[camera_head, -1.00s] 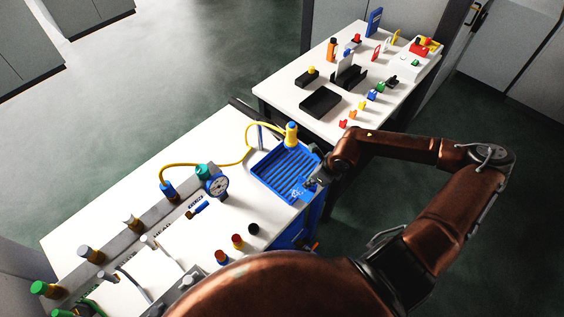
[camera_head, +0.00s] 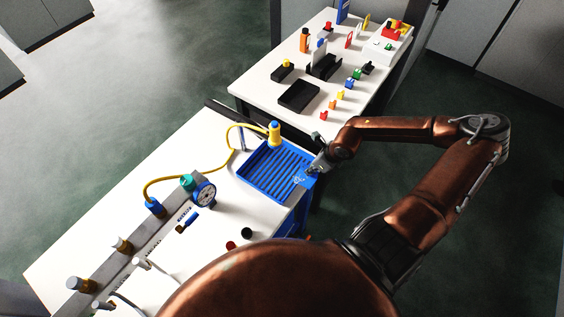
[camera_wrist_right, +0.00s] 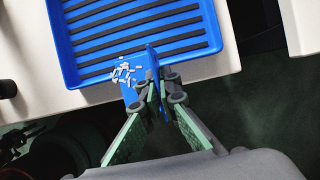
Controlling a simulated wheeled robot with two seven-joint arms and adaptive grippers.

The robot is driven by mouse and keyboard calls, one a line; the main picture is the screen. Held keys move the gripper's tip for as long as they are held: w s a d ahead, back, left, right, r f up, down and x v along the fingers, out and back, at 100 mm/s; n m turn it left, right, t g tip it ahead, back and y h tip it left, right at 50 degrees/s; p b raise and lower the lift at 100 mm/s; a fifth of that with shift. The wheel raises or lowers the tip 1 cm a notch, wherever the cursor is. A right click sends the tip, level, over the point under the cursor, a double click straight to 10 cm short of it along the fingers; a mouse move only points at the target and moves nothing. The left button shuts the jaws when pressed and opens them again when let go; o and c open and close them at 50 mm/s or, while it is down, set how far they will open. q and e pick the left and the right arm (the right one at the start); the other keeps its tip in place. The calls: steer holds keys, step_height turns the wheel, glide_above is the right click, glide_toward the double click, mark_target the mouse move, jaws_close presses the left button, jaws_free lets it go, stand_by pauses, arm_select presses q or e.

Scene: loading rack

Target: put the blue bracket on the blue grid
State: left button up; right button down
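The blue grid (camera_head: 262,192) is a blue tray with dark slats on the near table's right end; it also fills the top of the right wrist view (camera_wrist_right: 66,52). The blue bracket (camera_wrist_right: 130,90), with whitish marks on its flat part, is at the grid's near edge. In the head view it shows small (camera_head: 299,180) at the grid's right corner. My right gripper (camera_wrist_right: 162,88) is shut on the bracket's upright blue plate; in the head view the gripper (camera_head: 314,170) is over that corner. Whether the bracket touches the slats is unclear. My left gripper is out of view.
Another table (camera_head: 262,87) behind holds black trays and small coloured parts. Dark floor is free on the right.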

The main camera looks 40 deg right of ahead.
glide_above(280, 164)
steer(key=s, duration=0.2)
steer(key=shift+w+d+r+p, duration=0.1)
steer(key=shift+w+d+p, duration=0.15)
steer(key=shift+p, duration=0.2)
steer(key=shift+w, duration=0.15)
step_height(280, 164, down, 4)
steer(key=shift+r+p, duration=0.2)
steer(key=shift+p, duration=0.3)
steer(key=shift+f, duration=0.2)
steer(key=c, duration=2.2)
jaws_free()
steer(key=shift+o, duration=0.2)
steer(key=shift+r, duration=0.1)
